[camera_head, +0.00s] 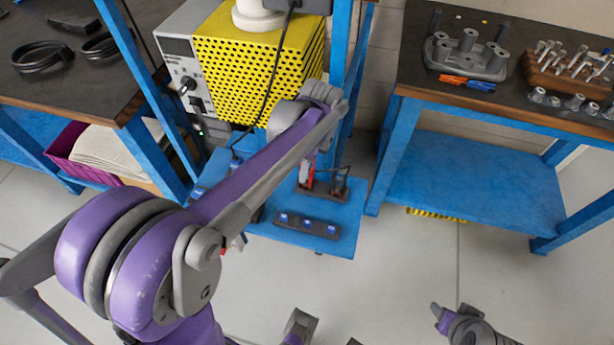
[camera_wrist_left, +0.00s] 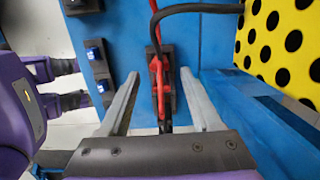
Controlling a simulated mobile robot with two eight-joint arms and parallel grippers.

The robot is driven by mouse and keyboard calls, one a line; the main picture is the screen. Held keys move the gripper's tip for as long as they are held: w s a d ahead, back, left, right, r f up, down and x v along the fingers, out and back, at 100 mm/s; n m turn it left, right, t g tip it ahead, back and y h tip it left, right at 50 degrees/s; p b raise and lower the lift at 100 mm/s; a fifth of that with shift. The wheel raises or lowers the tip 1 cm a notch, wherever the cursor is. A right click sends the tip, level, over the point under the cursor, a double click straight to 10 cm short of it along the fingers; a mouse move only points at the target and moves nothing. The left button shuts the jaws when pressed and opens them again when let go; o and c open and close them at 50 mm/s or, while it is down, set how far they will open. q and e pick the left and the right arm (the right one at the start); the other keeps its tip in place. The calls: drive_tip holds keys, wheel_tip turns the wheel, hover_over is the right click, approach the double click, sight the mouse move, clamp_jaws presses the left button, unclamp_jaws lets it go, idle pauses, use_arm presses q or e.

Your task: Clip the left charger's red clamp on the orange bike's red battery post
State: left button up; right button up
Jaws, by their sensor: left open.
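The charger (camera_head: 258,50), a yellow perforated box with a grey control panel, stands on a blue cart. Its red clamp (camera_head: 307,172) sits upright in a dark holder on the cart's lower shelf. In the left wrist view the red clamp (camera_wrist_left: 155,78) lies between the spread fingers of my left gripper (camera_wrist_left: 159,75), with visible room on both sides. In the head view my left forearm covers the gripper. A dark clamp (camera_head: 339,181) stands right of the red one. The orange bike and its battery post are not in view.
A blue cart post stands close behind. A workbench (camera_head: 405,75) with tools is at right, another (camera_head: 60,85) with coiled straps at left. Grey floor (camera_head: 400,265) is open in front.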

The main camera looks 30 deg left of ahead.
use_arm(q)
drive_tip(key=f, duration=0.5)
drive_tip(key=shift+a+f, duration=0.15)
drive_tip(key=shift+a, duration=0.05)
clamp_jaws()
idle(0.5)
